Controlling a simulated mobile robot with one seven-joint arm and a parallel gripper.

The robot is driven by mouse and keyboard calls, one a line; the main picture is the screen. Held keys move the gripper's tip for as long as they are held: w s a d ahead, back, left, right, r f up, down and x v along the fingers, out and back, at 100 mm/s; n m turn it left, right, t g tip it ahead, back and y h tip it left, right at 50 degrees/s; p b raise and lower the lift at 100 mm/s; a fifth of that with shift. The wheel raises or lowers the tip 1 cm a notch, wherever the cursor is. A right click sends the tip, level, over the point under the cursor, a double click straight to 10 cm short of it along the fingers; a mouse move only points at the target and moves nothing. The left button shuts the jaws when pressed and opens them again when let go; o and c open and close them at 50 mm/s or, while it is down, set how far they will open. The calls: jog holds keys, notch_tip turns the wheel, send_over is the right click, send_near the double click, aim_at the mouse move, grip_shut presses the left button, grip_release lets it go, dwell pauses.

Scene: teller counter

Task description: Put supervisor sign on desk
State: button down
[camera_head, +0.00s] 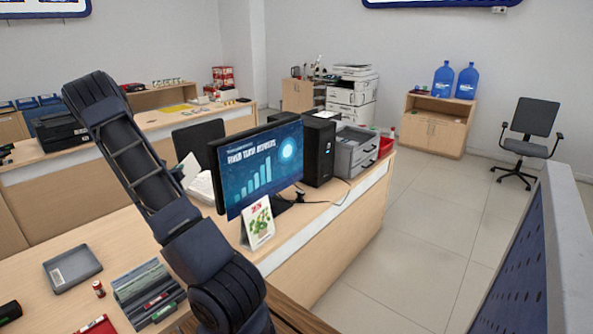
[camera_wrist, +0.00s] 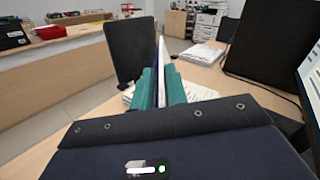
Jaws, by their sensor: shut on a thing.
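My gripper (camera_wrist: 161,80) shows two teal fingers in the wrist view, shut on a thin white and dark blue plate, seen edge-on. It looks like the supervisor sign (camera_wrist: 161,60), but its face cannot be read. The sign stands roughly upright between the fingers, over the wooden desk (camera_wrist: 85,128). Whether its lower edge touches the desk is hidden. In the head view my arm crosses the desk (camera_head: 85,235) on the left, and my gripper is hidden behind the arm and monitor.
A monitor (camera_head: 262,165) stands right of my arm, with a desk calendar (camera_head: 258,222) in front and a black computer tower (camera_head: 319,150) behind. Paper stacks (camera_wrist: 200,55) lie beyond the fingers. A grey tray (camera_head: 72,267) and folders (camera_head: 145,290) lie at the near left.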

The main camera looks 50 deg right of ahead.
jog(key=s+d+r+m+g+h, duration=0.1)
jog(key=s+d+m+g, duration=0.25)
jog(key=d, duration=0.85)
jog(key=s+d+r+m+g+h, duration=0.15)
jog(key=s+d+g, duration=0.25)
jog(key=d, duration=0.8)
jog(key=s+d+r+m+g+h, duration=0.1)
jog(key=s+d+m+g, duration=0.25)
jog(key=d, duration=0.85)
jog(key=f, duration=1.9)
jog(key=shift+s+a+f, duration=0.1)
jog(key=shift+s+f, duration=0.15)
jog(key=shift+f, duration=0.15)
jog(key=shift+f, duration=0.1)
jog(key=c, duration=1.4)
grip_release()
jog(key=a, duration=1.2)
